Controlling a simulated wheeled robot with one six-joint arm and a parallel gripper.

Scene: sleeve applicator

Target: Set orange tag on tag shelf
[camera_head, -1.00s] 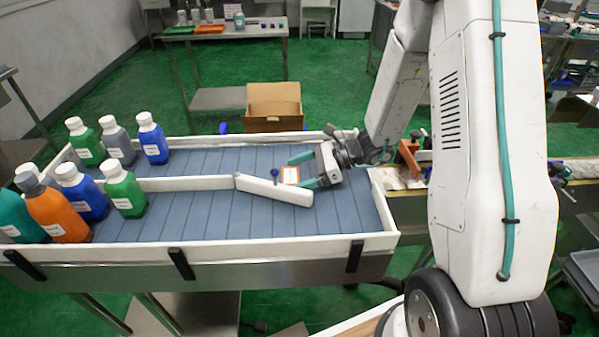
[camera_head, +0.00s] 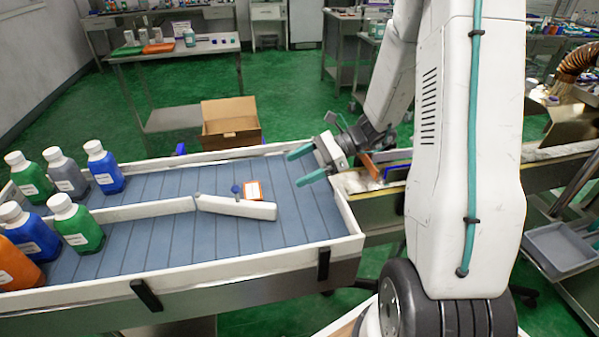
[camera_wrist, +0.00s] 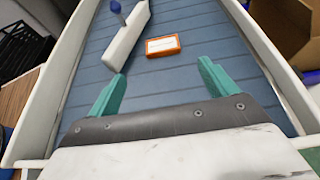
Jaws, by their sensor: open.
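The orange tag (camera_head: 253,191) has a white face and lies on the blue slatted conveyor, beside the white guide bar and its blue knob. It also shows in the wrist view (camera_wrist: 163,45), ahead of the fingers and apart from them. My gripper (camera_head: 305,165) has teal fingers spread wide with nothing between them, over the conveyor's right end; the fingers also show in the wrist view (camera_wrist: 162,70). I cannot tell which surface is the tag shelf. Upright orange and blue pieces (camera_head: 384,168) stand on the bench to the right, partly hidden by my arm.
The conveyor has a raised white rim (camera_head: 260,258). The white guide bar (camera_head: 236,207) juts across its middle. Several capped bottles (camera_head: 78,222) stand at the left. An open cardboard box (camera_head: 230,122) is behind. A grey tray (camera_head: 560,248) is at the right.

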